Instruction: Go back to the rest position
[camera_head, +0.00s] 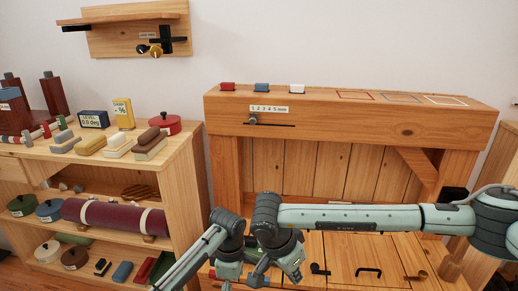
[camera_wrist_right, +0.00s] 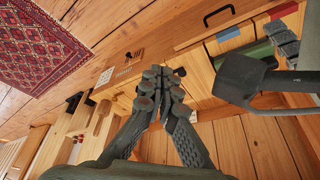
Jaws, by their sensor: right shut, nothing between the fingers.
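My right arm comes in from the right across the front of the wooden bench. Its gripper (camera_head: 291,266) points down in front of the bench's lower fronts. In the right wrist view the right gripper (camera_wrist_right: 160,82) is shut, its fingertips together with nothing between them. My left arm comes in from the lower left and its end lies close beside the right wrist. The left gripper (camera_wrist_right: 284,40) shows in part at the right of the wrist view; its jaw opening cannot be made out.
The workbench (camera_head: 350,120) carries red, blue and white blocks and outlined squares on top. A filled shelf unit (camera_head: 190,150) stands at the left. A wall shelf (camera_head: 110,40) hangs above. A patterned rug (camera_wrist_right: 40,45) lies on the floor.

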